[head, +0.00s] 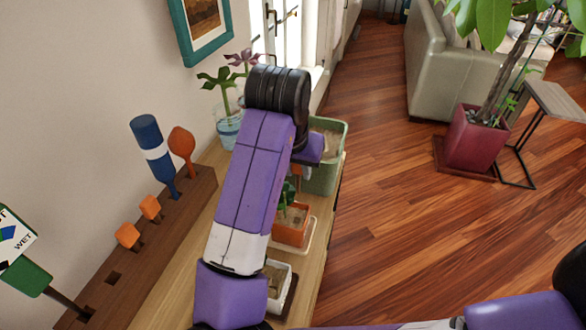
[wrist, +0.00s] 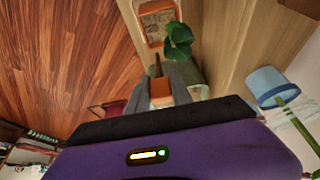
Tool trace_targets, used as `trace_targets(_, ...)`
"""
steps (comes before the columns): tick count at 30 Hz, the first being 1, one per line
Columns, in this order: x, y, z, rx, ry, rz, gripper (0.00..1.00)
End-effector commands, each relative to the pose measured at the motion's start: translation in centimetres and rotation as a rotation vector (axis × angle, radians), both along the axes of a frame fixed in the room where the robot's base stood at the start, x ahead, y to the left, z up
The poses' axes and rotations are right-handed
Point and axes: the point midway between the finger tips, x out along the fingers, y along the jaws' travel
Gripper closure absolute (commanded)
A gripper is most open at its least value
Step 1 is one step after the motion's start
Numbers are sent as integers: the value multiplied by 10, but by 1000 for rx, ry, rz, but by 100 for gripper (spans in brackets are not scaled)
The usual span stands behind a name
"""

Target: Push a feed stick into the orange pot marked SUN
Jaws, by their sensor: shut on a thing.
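My gripper (wrist: 163,84) is shut on a feed stick (wrist: 160,88) with an orange block head; its thin dark shank sticks out beyond the fingers. The orange pot (head: 287,240) stands on the wooden shelf, partly hidden by my arm in the head view. No SUN mark is readable. Two more orange-headed feed sticks (head: 150,207) (head: 128,235) stand in the brown rack (head: 165,232). In the head view my arm hides most of my gripper.
A green-leaved plant (wrist: 178,40) is close to the stick. A white pot (head: 283,272), a green container (head: 328,165) and a glass vase (head: 228,128) stand on the shelf (head: 185,270). The rack also holds a blue-and-white tool (head: 150,150), an orange paddle (head: 182,145) and a green meter (head: 25,277).

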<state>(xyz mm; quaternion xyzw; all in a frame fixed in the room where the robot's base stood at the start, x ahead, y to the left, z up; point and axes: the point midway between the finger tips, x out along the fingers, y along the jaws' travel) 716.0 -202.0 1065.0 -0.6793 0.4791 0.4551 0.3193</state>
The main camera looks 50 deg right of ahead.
Motion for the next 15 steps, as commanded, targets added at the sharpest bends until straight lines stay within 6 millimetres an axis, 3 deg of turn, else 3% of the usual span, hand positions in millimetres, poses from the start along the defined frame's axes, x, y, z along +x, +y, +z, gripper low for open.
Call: trace_targets(15,1,1,-46,0,-1,3,100)
